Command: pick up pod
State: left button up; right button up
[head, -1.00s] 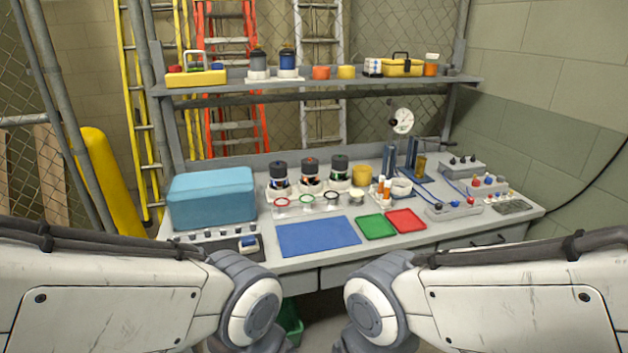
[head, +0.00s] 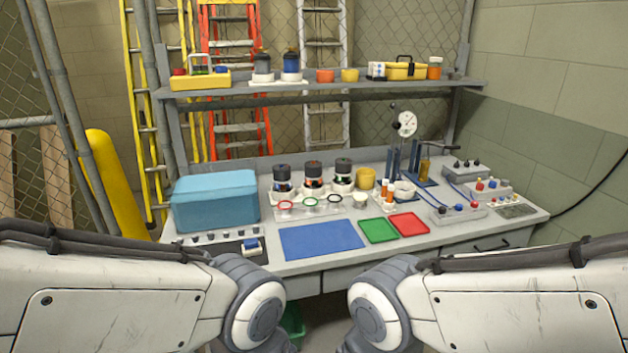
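Three dark-capped cylinders that look like pods stand in a row in white holders at the middle of the bench: a left one (head: 282,178), a middle one (head: 313,175) and a right one (head: 343,172). Two more capped cylinders, one grey (head: 262,67) and one blue (head: 290,65), stand on the upper shelf. I cannot tell which of these is the task's pod. My two arms reach in from the lower left and lower right, well in front of the bench. Neither gripper shows.
A blue mat (head: 322,241), a green tray (head: 379,230) and a red tray (head: 409,224) lie along the bench's front. A teal box (head: 215,200) stands left. A dial gauge stand (head: 407,124) and wired control boxes (head: 458,212) stand right. The shelf (head: 330,90) overhangs the back.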

aim_at(279, 187)
jog(key=z, duration=0.15)
jog(key=i, duration=0.25)
jog(key=z, duration=0.85)
jog(key=i, duration=1.35)
jog(key=u, duration=0.6)
jog(key=i, duration=0.35)
jog(key=u, duration=0.4)
